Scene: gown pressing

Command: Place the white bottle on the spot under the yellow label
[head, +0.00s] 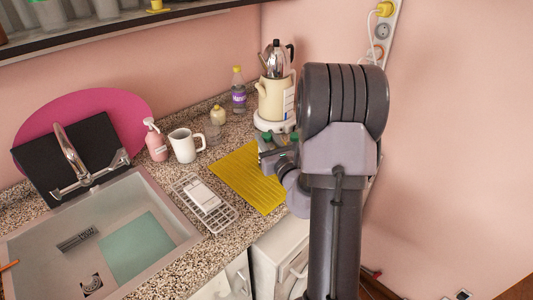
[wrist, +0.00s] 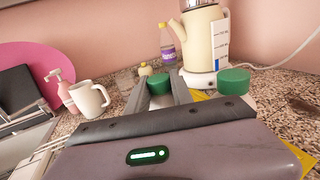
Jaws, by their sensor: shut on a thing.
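My gripper (wrist: 160,87) is low over the counter beside the yellow mat. Its two grey fingers stand on either side of a green cap (wrist: 158,82) and are shut on this green-capped bottle. The bottle's body is hidden behind my wrist, so I cannot tell its colour. A second, larger green cap (wrist: 234,80) sits just right of the fingers, with a bit of white beneath it, perhaps a white bottle. In the head view my arm covers most of this area. A small yellow piece (head: 157,6), perhaps the yellow label, is on the dark shelf at the upper left.
A cream kettle (head: 271,101) and a purple-labelled bottle (head: 238,95) stand behind my gripper. A white mug (head: 184,146), a pink pump bottle (head: 155,141) and a wire rack (head: 218,216) are to the left. The sink (head: 150,205) is further left. The yellow mat (head: 245,176) looks mostly bare.

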